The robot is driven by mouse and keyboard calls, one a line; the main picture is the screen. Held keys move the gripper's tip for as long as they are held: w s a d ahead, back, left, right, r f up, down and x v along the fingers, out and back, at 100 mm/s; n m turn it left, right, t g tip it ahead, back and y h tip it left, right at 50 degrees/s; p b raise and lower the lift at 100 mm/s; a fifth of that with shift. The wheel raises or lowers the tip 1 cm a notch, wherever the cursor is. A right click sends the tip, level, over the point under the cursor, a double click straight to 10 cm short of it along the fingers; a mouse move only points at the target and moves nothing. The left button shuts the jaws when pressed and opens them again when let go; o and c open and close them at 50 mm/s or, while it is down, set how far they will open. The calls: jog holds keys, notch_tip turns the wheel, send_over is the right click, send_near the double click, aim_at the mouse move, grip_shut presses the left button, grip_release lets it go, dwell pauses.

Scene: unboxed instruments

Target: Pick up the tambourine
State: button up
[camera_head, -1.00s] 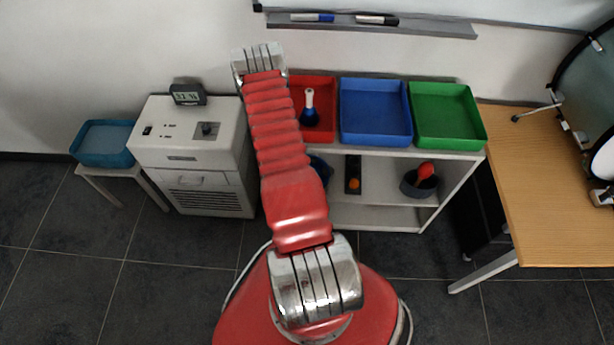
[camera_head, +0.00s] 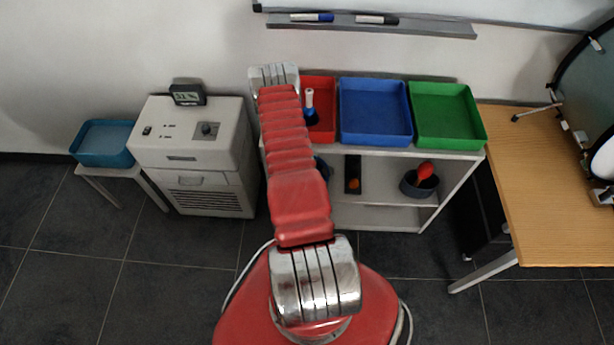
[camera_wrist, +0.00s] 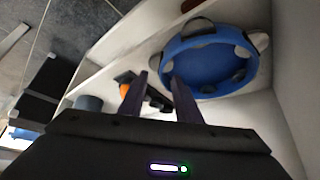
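The tambourine (camera_wrist: 213,41) is a blue ring with silvery jingles. In the wrist view it lies at the upper right, in the white shelf near its side wall. In the head view only a sliver of its blue (camera_head: 323,168) shows on the shelf, beside my arm, which hides the rest. My gripper (camera_wrist: 158,80) is open and empty, with two dark fingers apart. The fingertips appear left of and below the tambourine in the wrist view, without clear contact. In the head view my gripper is hidden behind my arm.
The white shelf unit (camera_head: 378,218) holds a dark holder with an orange ball (camera_head: 354,183) and a grey bowl with a red item (camera_head: 425,172). Red, blue (camera_head: 375,110) and green (camera_head: 446,112) trays sit on top. A white machine (camera_head: 190,150) stands left, a wooden table (camera_head: 535,190) right.

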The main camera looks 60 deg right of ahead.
jog(key=shift+x, duration=1.25)
jog(key=shift+x, duration=2.6)
jog(key=shift+w, duration=0.15)
jog(key=shift+c, duration=0.2)
grip_shut()
